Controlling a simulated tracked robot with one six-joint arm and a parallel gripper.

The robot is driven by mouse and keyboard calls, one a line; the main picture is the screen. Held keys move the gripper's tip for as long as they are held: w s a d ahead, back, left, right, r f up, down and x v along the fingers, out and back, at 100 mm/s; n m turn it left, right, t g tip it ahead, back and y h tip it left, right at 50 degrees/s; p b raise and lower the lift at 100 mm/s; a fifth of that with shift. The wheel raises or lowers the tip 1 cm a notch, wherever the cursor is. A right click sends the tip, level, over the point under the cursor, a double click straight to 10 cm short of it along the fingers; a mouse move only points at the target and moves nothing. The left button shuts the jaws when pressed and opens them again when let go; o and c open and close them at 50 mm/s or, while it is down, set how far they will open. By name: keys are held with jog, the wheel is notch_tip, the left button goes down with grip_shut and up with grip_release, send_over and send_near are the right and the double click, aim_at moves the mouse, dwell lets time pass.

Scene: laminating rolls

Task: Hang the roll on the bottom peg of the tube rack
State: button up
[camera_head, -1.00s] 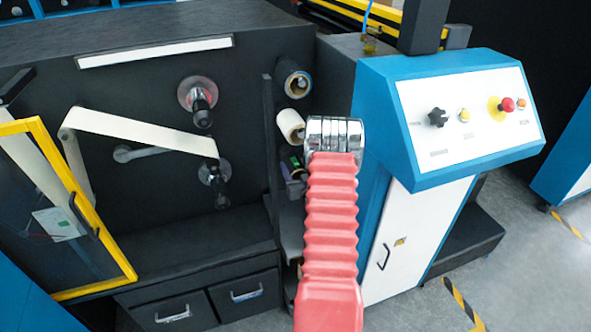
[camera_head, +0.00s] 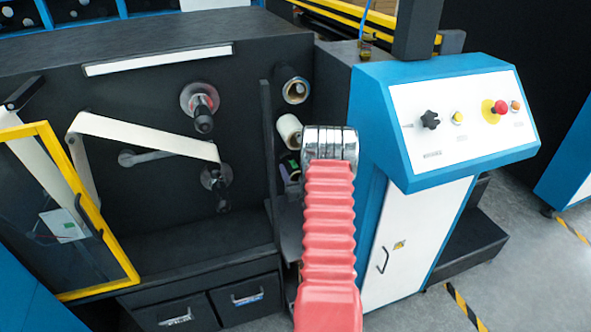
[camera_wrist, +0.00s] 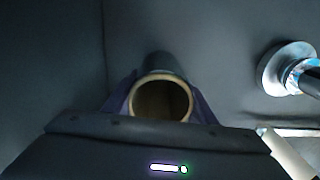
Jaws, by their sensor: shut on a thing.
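The roll (camera_wrist: 164,66) shows in the wrist view as a dark tube with its open tan core end facing the camera. My gripper (camera_wrist: 160,98) is shut on it, with purple fingers on both sides. The tube rack (camera_head: 267,140) is a dark upright panel left of my arm. My gripper is beside its lower part, below the white roll. The bottom peg is hidden; I cannot tell whether the roll touches it.
A dark roll (camera_head: 294,87) and a white roll (camera_head: 289,130) hang above my gripper. The blue control cabinet (camera_head: 368,125) stands close on my arm's right. Machine spindles (camera_head: 202,110) stick out on the left; one also shows in the wrist view (camera_wrist: 288,70).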

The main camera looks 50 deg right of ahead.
jog(key=shift+w+d+r, duration=0.25)
jog(key=shift+w+r, duration=0.15)
jog(key=shift+w, duration=0.35)
jog(key=o, duration=1.2)
jog(key=shift+f, duration=0.1)
jog(key=shift+s+a, duration=0.1)
jog(key=shift+s+a+f, duration=0.2)
jog(key=shift+s+f, duration=0.1)
jog(key=shift+s, duration=0.05)
jog(key=shift+s+a+f, duration=0.45)
jog(key=shift+a+f, duration=0.05)
jog(key=v, duration=1.3)
jog(key=shift+s+d+r, duration=0.2)
jog(key=shift+d+r, duration=0.1)
